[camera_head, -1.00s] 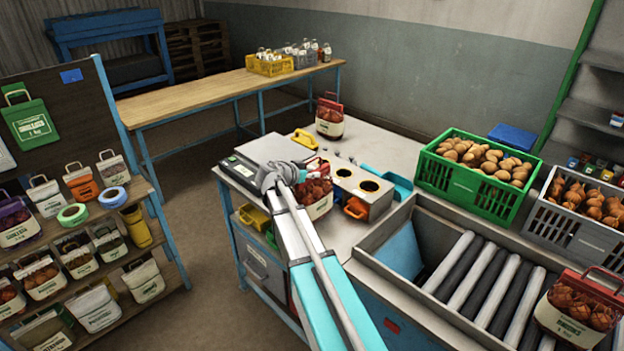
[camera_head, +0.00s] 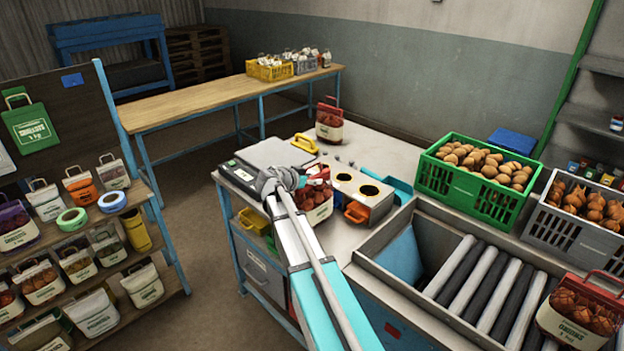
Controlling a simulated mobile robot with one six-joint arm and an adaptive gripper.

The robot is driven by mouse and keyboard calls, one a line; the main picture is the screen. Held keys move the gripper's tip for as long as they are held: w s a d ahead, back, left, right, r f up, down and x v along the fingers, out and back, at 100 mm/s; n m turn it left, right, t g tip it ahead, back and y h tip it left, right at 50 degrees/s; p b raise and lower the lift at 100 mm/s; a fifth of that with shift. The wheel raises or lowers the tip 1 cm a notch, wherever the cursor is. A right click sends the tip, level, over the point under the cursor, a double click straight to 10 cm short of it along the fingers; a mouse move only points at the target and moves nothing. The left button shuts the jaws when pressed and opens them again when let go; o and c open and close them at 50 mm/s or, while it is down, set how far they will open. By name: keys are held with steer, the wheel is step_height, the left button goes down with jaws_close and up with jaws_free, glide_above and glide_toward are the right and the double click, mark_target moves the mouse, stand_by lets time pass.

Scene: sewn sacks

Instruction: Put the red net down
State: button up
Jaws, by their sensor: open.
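A red net sack (camera_head: 316,205) with a pale label band stands upright on the grey workbench (camera_head: 352,151), beside the metal holder with round holes. My gripper (camera_head: 299,176) is at the sack's upper left side and is open. The gripper partly covers the sack's top, so I cannot see its handle clearly or tell whether the fingers touch it. A second red net sack (camera_head: 329,125) with a red handle stands upright at the bench's back corner. A third red net sack (camera_head: 578,316) sits at the lower right by the rollers.
A flat scale (camera_head: 262,160) lies to the left. Green (camera_head: 443,186) and grey (camera_head: 556,231) crates stand right. Bench between the sacks is mostly clear.

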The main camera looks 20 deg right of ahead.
steer(key=shift+r, duration=0.1)
steer(key=shift+s+a+r+p, duration=0.15)
steer(key=shift+a+r+p, duration=0.1)
steer(key=shift+a+p, duration=0.15)
steer(key=p+v, duration=0.4)
steer(key=v, duration=0.7)
steer(key=shift+s+f, duration=0.1)
steer(key=shift+f, duration=0.05)
steer(key=s+a+f+n+g+y, duration=0.1)
steer(key=s+a+f+n+y, duration=0.2)
steer(key=s, duration=0.4)
steer(key=s+a+f+n+g+y, duration=0.2)
steer(key=s+a+f+n+y, duration=0.2)
steer(key=s+a+n+y, duration=0.1)
steer(key=s+a+f+n+g+y, duration=0.1)
steer(key=s+a+f+n+y, duration=0.3)
steer(key=s, duration=0.5)
steer(key=shift+s+f+n+g+y, duration=0.2)
steer(key=shift+s+n+g+y, duration=0.15)
steer(key=shift+n, duration=0.65)
